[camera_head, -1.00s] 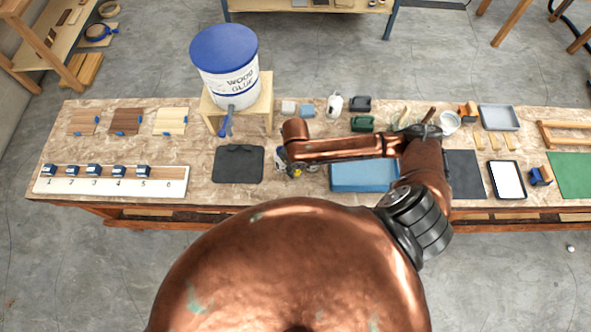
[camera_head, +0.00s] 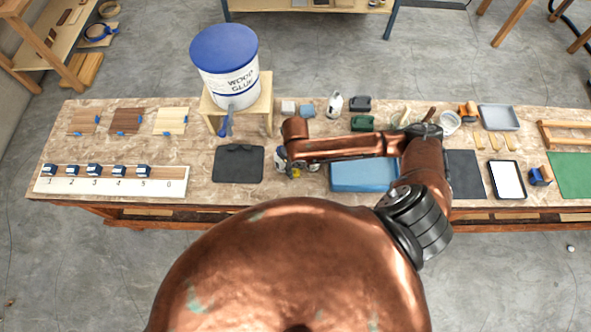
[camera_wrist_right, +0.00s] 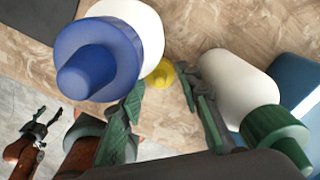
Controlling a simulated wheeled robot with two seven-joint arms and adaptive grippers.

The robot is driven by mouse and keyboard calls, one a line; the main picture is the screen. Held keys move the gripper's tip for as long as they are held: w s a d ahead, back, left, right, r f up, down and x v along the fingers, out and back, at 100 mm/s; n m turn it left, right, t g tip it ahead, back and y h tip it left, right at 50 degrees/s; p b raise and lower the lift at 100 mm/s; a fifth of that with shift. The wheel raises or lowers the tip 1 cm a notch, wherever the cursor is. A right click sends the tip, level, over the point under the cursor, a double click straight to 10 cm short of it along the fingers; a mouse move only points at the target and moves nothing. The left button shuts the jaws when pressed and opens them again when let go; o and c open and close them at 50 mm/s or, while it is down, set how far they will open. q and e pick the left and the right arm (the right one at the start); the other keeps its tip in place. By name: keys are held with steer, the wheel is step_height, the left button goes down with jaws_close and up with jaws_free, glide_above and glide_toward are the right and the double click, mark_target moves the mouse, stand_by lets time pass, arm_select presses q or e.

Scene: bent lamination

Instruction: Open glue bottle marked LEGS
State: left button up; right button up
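In the right wrist view, a white bottle with a large blue cap (camera_wrist_right: 98,62) is on the left and a white bottle (camera_wrist_right: 237,88) with a green cap (camera_wrist_right: 275,132) is on the right. A small yellow cap-like piece (camera_wrist_right: 161,73) shows between them, beyond my fingertips. No LEGS marking is legible. My right gripper (camera_wrist_right: 160,84) is open, its green-worn fingers apart and nothing visibly held between them. In the head view the right gripper (camera_head: 287,160) is over the bottles, which its arm mostly hides. My left gripper (camera_wrist_right: 43,120) shows open in the wrist view's lower left.
A wood glue bucket (camera_head: 228,82) stands on a wooden stand at the bench's back. A dark mat (camera_head: 239,165) lies left of the right gripper and a blue tray (camera_head: 363,177) right of it. A numbered board (camera_head: 170,188) is at far left.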

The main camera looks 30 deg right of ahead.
mark_target(295, 170)
step_height(295, 170, up, 11)
steer(key=shift+f, duration=0.2)
